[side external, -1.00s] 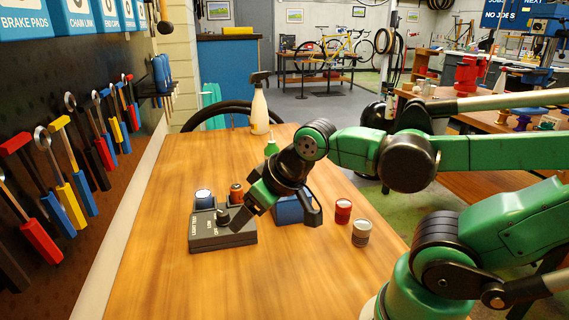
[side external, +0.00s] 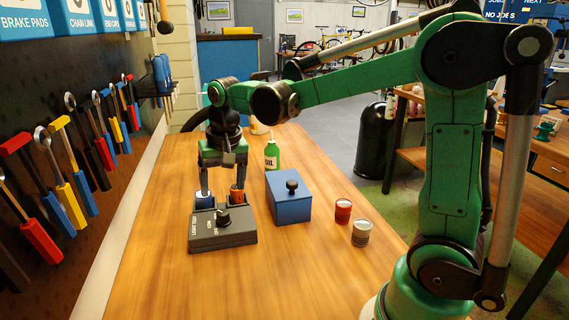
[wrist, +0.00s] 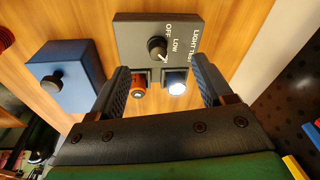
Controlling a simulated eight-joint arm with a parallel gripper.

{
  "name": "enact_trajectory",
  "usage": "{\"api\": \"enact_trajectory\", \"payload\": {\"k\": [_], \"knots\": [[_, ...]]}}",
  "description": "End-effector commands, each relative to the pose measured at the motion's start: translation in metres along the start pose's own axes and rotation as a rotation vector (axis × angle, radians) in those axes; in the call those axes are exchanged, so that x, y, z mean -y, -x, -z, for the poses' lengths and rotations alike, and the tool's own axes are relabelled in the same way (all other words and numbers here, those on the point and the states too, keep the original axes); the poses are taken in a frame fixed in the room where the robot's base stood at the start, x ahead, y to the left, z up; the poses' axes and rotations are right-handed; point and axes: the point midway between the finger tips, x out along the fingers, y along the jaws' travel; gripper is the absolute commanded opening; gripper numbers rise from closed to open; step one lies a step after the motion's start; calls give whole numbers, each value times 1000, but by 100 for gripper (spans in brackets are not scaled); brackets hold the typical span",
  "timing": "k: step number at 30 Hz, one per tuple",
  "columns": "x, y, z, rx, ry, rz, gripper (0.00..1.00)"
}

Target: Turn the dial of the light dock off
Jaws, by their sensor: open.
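The light dock (side external: 238,238) is a dark grey box near the left of the table, lettered LIGHT TEST, LOW and OFF. Its black dial (side external: 222,217) stands on top; it also shows in the wrist view (wrist: 157,47), where I cannot tell its setting for sure. A blue light (side external: 203,201) and an orange light (side external: 237,195) sit at the dock's back edge. In the wrist view the blue light (wrist: 175,84) glows white and the orange light (wrist: 138,86) looks unlit. My gripper (side external: 221,187) is open, pointing down behind the dial, its fingers around the lights' area.
A blue box with a black knob (side external: 288,203) stands to the right of the dock. A green oil bottle (side external: 271,157) is behind it. A red can (side external: 343,211) and a grey can (side external: 361,233) stand farther right. The front of the table is clear; a tool board (side external: 70,110) borders the left.

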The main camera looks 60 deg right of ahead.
Motion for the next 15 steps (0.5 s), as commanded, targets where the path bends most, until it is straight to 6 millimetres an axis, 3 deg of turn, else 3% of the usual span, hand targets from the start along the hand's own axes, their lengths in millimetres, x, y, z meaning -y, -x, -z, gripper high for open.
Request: {"api": "enact_trajectory", "payload": {"k": [6,15], "knots": [[-1,-32,28,117,-173,-72,73],[-4,-58,31,150,-224,-96,73]]}}
